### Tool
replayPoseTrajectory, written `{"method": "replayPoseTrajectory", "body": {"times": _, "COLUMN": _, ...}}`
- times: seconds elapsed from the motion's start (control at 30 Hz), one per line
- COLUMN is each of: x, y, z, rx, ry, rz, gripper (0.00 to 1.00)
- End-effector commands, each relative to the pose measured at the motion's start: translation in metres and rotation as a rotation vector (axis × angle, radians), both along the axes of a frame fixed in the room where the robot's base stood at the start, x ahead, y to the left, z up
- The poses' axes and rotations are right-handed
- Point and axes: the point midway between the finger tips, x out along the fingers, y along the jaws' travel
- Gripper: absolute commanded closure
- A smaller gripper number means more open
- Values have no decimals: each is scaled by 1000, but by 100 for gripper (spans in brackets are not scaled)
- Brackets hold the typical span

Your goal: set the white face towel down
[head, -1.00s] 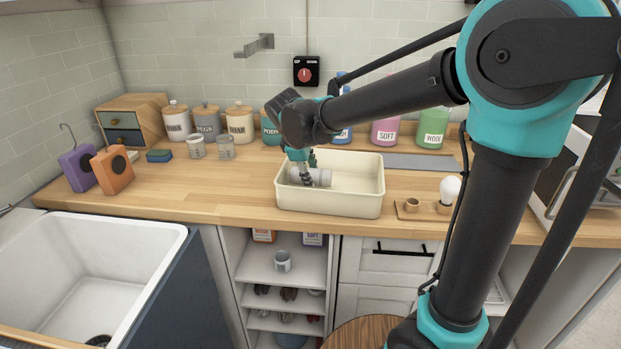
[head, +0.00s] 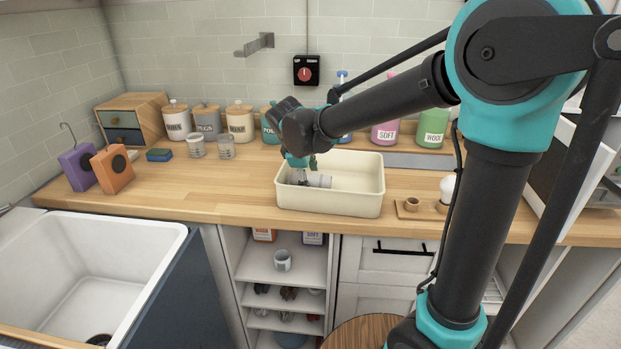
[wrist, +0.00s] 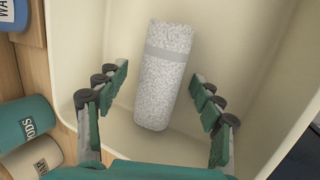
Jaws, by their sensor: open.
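The white face towel (wrist: 165,75) is a speckled, rolled cylinder with a plain grey band near one end. It lies on its side on the floor of the cream basin (head: 330,203), and it also shows over the basin's near wall in the head view (head: 319,181). My gripper (wrist: 161,92) is open, with its teal-padded fingers spread to either side of the roll in the wrist view and a gap on each side. In the head view my gripper (head: 299,168) is above the left part of the basin, partly hidden by my wrist.

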Motion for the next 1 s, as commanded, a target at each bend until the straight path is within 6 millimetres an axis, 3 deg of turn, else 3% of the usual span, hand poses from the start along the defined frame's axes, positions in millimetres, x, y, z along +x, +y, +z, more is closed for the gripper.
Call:
{"method": "replayPoseTrajectory", "body": {"times": 0.17, "x": -3, "y": 2, "z": 10, "rx": 1, "ry": 0, "rz": 1, "gripper": 33}}
{"method": "replayPoseTrajectory", "body": {"times": 0.7, "x": -41, "y": 22, "z": 98, "rx": 0, "ry": 0, "rz": 2, "gripper": 33}}
{"method": "replayPoseTrajectory", "body": {"times": 1.0, "x": -46, "y": 24, "z": 111, "rx": 0, "ry": 0, "rz": 0, "gripper": 33}}
